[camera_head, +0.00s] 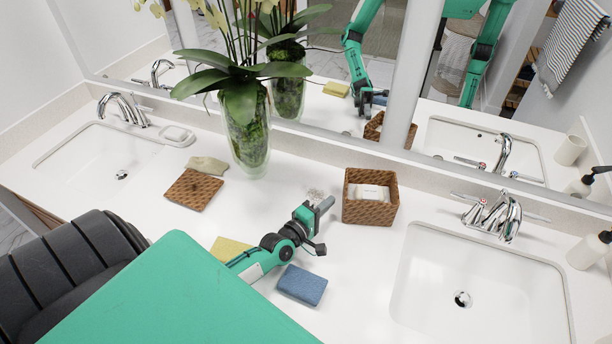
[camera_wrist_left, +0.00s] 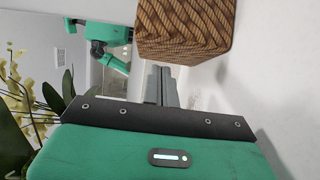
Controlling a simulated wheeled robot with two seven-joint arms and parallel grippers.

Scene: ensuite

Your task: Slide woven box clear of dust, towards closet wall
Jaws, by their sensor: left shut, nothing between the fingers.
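The woven box (camera_head: 369,212) is brown, open-topped and holds a white block. It stands on the white counter between the plant and the right sink. A faint speckled patch of dust (camera_head: 313,193) lies left of the box, just behind my left gripper (camera_head: 328,204). That gripper is shut and empty, low over the counter, with its tips close to the box's left side. In the left wrist view the box (camera_wrist_left: 185,32) rises just beyond the shut fingers (camera_wrist_left: 160,84); I cannot tell whether they touch. My right gripper is not directly in view.
The right sink (camera_head: 480,290) and its faucet (camera_head: 492,215) lie right of the box. A blue sponge (camera_head: 302,285) and yellow sponge (camera_head: 229,249) lie near my left forearm. A glass vase of orchids (camera_head: 246,130) and a woven lid-like mat (camera_head: 193,190) stand left. The mirror is behind.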

